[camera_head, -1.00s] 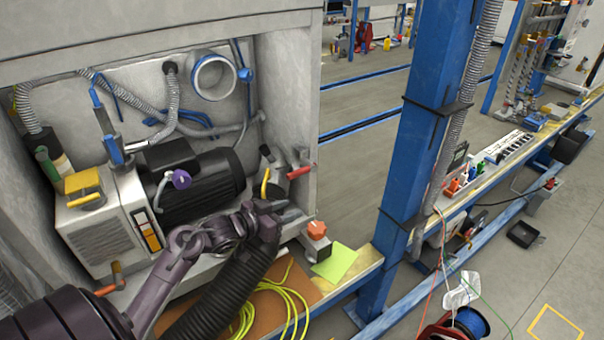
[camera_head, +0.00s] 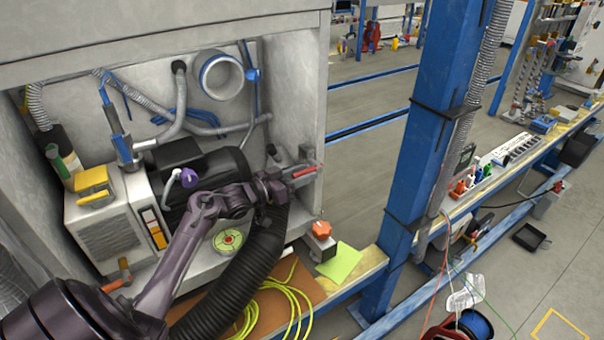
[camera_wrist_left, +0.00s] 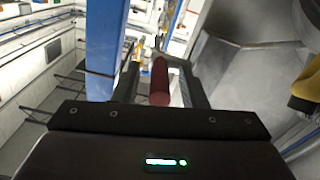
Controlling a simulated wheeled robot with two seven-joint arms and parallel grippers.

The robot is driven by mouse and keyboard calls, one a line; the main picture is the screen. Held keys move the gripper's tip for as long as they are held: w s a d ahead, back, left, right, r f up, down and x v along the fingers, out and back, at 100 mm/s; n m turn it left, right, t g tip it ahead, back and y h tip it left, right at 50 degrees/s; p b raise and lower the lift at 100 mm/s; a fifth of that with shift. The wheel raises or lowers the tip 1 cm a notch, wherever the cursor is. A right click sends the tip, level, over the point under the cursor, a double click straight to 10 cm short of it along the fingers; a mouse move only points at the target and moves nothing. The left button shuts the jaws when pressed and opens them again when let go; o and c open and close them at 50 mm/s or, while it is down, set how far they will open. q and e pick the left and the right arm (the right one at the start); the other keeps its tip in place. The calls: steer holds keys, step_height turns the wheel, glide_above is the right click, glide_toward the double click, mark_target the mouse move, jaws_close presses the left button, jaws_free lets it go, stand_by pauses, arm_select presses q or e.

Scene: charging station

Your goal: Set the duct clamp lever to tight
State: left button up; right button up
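A red-handled lever (camera_head: 303,172) sits on a grey bracket at the front edge of the cabinet's right wall. My left gripper (camera_head: 290,174) reaches it from the left, with its fingers at the handle. In the left wrist view the red handle (camera_wrist_left: 160,82) lies between the two fingers (camera_wrist_left: 160,88), with a gap visible on its left side. The gripper looks open around it; contact on the right side is unclear. A black ribbed duct (camera_head: 240,272) rises below my forearm, and its upper end is partly hidden near the gripper. My right gripper is not in view.
An orange knob (camera_head: 321,229) stands at the lower right. A blue post (camera_head: 425,120) stands right of the cabinet.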

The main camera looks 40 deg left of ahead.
arm_select(q)
steer(key=shift+c, duration=0.2)
jaws_close()
